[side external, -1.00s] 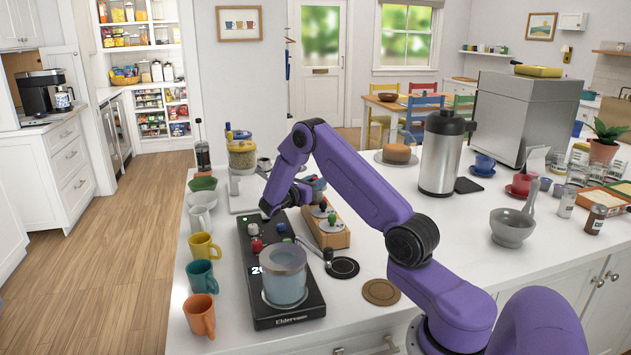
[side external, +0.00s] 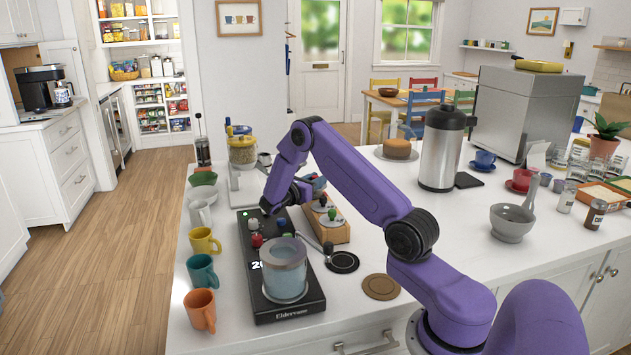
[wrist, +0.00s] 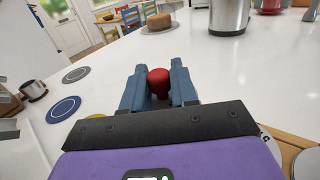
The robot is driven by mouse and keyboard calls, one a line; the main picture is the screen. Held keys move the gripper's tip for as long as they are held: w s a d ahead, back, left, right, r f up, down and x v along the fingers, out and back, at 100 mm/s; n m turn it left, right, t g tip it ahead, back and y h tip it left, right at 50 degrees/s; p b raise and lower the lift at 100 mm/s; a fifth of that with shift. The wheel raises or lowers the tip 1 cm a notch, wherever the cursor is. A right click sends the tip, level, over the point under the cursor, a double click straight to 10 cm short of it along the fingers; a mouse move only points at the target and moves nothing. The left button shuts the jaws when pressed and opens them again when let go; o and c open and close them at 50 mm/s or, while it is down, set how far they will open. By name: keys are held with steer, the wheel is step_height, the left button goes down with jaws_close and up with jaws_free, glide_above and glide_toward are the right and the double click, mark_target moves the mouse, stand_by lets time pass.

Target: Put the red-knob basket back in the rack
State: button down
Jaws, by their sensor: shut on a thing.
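The red knob (wrist: 158,80) sits between the two blue fingers of my gripper (wrist: 158,86) in the wrist view, and the fingers are closed on it. The basket below the knob is hidden by the fingers and gripper body. The wooden rack (side external: 333,236) stands right of the black appliance in the side view. Knobs with a green and a dark top stand in it. My arm end is behind the appliance and close to the rack. My fingers are mostly hidden there, so I cannot tell the exact gap to the rack.
The black appliance (side external: 290,311) bears a glass vessel (side external: 285,272) and small knobs. Yellow, teal and orange mugs (side external: 200,309) line the left counter edge. The counter towards the cake (wrist: 160,23) is open.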

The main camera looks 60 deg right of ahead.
steer(key=shift+f, duration=0.5)
stand_by(0.4)
steer(key=c, duration=0.8)
jaws_free()
steer(key=shift+a, duration=0.1)
steer(key=shift+w+a, duration=0.1)
steer(key=shift+a, duration=0.25)
steer(key=a, duration=0.4)
steer(key=shift+w+a, duration=0.25)
steer(key=shift+w, duration=0.15)
steer(key=r, duration=0.7)
steer(key=shift+s+d+r, duration=0.1)
steer(key=shift+d, duration=0.15)
